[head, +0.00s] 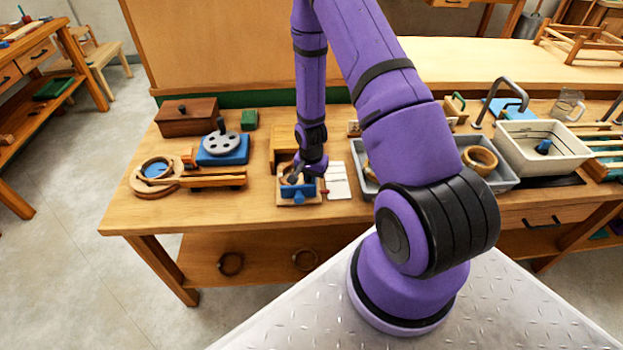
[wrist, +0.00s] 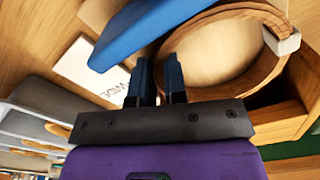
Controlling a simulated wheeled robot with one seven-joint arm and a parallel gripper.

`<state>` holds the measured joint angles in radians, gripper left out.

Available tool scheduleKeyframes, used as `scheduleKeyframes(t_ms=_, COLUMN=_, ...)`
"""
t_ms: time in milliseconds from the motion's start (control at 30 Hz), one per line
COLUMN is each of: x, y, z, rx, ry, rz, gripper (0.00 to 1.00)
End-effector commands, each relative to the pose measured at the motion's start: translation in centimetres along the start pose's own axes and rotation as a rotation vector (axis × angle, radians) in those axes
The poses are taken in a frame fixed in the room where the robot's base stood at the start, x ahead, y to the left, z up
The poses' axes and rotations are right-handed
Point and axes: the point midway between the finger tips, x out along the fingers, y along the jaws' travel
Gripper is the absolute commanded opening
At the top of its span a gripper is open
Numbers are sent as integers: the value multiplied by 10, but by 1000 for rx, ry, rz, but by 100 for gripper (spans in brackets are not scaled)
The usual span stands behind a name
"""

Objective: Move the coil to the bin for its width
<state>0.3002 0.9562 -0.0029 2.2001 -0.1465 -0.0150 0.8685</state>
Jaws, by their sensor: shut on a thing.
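In the wrist view, a pale wooden coil (wrist: 262,88), a round band with a light clip on its rim, lies just ahead and right of the fingers. My gripper (wrist: 160,78) has its two blue fingers close together at the coil's near-left wall, shut on it; the exact contact is partly hidden. A blue bar (wrist: 150,30) crosses beside the coil. In the head view my gripper (head: 297,179) is low over a small wooden fixture with a blue front part (head: 298,192). A white card (wrist: 95,70) with the word WIDE lies left of the fingers.
In the head view, a grey tray (head: 499,184) right of the fixture holds a wooden ring (head: 480,160), partly behind my arm. A white basin (head: 540,160) stands farther right. A brown box (head: 187,117) and a blue-based device (head: 222,150) stand left.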

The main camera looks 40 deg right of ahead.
Motion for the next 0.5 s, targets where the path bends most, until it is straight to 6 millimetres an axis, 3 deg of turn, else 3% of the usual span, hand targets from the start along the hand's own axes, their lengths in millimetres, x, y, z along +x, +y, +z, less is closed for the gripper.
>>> scheduleKeyframes(t_ms=467, x=0, y=-5, z=-6, rx=-2, ry=0, rz=0, gripper=0)
scheduleKeyframes(t_ms=500, x=0, y=-5, z=-6, rx=-2, ry=0, rz=0, gripper=17)
